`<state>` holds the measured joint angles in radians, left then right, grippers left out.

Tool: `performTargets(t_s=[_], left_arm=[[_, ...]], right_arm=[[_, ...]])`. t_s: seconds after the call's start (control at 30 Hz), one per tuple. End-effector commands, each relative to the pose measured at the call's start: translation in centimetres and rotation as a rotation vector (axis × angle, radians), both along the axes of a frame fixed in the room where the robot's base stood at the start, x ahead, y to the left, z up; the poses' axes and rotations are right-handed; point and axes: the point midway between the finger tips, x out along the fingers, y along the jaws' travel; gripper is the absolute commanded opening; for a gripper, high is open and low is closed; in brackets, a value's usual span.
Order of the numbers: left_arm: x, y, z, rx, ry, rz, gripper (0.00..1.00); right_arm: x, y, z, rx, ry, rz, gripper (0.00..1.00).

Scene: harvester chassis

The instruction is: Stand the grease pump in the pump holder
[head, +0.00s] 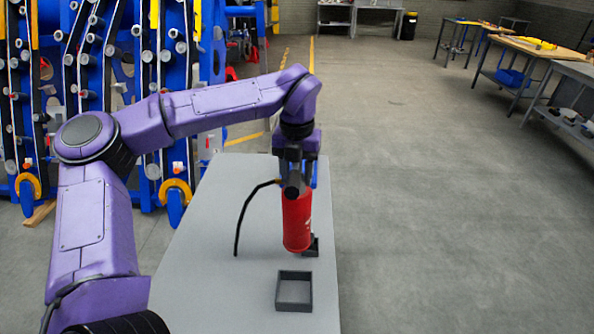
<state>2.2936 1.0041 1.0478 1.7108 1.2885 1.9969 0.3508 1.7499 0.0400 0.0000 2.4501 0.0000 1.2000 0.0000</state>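The grease pump (297,222) is a red cylinder with a dark head and a black hose that hangs down on its left. My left gripper (292,182) points down at the top of the pump and looks shut on its dark head; the fingertips are partly hidden. The pump is roughly upright. I cannot tell whether its base touches the table. The pump holder (293,307) is a dark, square, open-topped box, empty, on the table just in front of the pump. My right gripper is not in view.
The grey table (215,290) is clear to the left of the holder. A small dark object (314,246) stands partly hidden behind the pump's base, near the table's right edge. Blue harvester frames (130,80) stand at the back left. Open floor lies to the right.

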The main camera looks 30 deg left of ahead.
Motion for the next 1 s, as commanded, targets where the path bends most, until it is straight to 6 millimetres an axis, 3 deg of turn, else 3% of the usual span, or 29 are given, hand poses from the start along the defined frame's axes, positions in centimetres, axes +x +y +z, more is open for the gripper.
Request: performTargets(t_s=[1.0], left_arm=[[-8.5, -5.3, 0.1, -0.002, -0.006, -0.002, 0.0]], right_arm=[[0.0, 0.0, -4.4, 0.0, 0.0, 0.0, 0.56]])
